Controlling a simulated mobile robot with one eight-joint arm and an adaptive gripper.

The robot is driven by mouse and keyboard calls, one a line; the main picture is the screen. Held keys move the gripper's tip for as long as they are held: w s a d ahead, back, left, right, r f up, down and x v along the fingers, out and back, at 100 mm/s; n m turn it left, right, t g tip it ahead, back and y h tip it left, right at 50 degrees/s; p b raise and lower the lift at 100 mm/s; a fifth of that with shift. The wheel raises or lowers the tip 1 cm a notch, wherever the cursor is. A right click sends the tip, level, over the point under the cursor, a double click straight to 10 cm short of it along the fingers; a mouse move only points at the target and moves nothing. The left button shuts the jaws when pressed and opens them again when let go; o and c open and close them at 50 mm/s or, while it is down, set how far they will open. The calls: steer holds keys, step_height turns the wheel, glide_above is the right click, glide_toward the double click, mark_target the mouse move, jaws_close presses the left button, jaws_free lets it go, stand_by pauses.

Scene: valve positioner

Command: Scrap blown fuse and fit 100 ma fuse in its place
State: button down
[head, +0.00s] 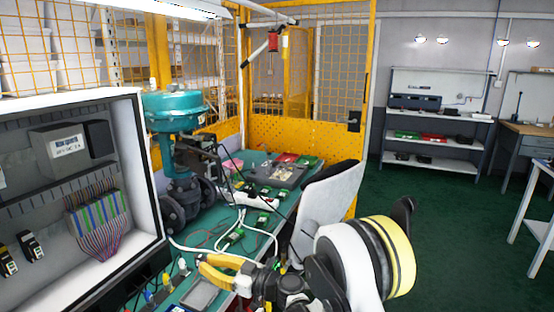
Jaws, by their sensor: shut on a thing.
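My gripper (242,283) is in the lower middle of the head view, low over the green bench top. It is dark and seen from behind, and its own body hides most of the jaws. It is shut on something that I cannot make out. A yellow two-pronged piece (216,262) shows at its left end; I cannot tell whether it is part of the gripper or a separate thing. I cannot pick out the blown fuse or the 100 mA fuse.
An open grey cabinet (160,215) with terminals stands at left. A teal valve actuator (175,108) stands behind it. The bench (195,240) carries cables, a grey tray (277,175) and small boxes. A yellow mesh fence (290,130) stands behind. Green floor is clear at right.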

steer(key=shift+f+b, duration=1.4)
steer(key=shift+f, duration=1.4)
steer(key=c, duration=1.4)
jaws_free()
steer(key=shift+c, duration=0.2)
steer(key=shift+d, duration=0.1)
steer(key=v, duration=0.7)
steer(key=shift+d, duration=0.15)
steer(key=shift+s+r, duration=0.1)
steer(key=shift+r, duration=0.05)
